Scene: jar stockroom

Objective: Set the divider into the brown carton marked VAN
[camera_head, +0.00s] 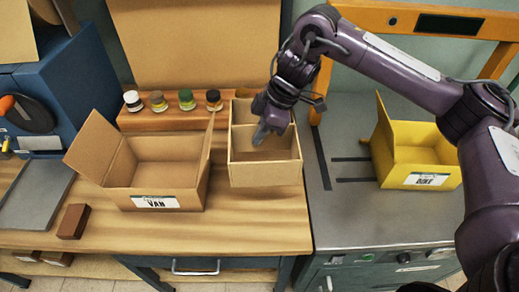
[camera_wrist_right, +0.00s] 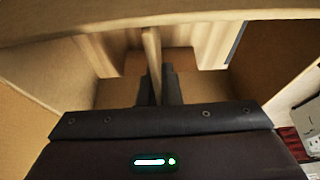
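The brown carton marked VAN (camera_head: 156,202) stands open and empty on the wooden table, its flaps spread. To its right is an open tan box (camera_head: 265,174) with upright cardboard inside. My right gripper (camera_head: 262,134) reaches down into this box. In the right wrist view its two dark fingers (camera_wrist_right: 157,88) stand close on either side of a thin upright panel, the divider (camera_wrist_right: 152,50), with no clear gap. The divider's lower part is hidden by the fingers. My left gripper is out of view.
A yellow carton marked DUKE (camera_head: 425,180) stands on the grey counter at right. Several small jars (camera_head: 186,99) line a ledge behind the VAN carton. A brown block (camera_head: 73,221) lies left of it. The table front is clear.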

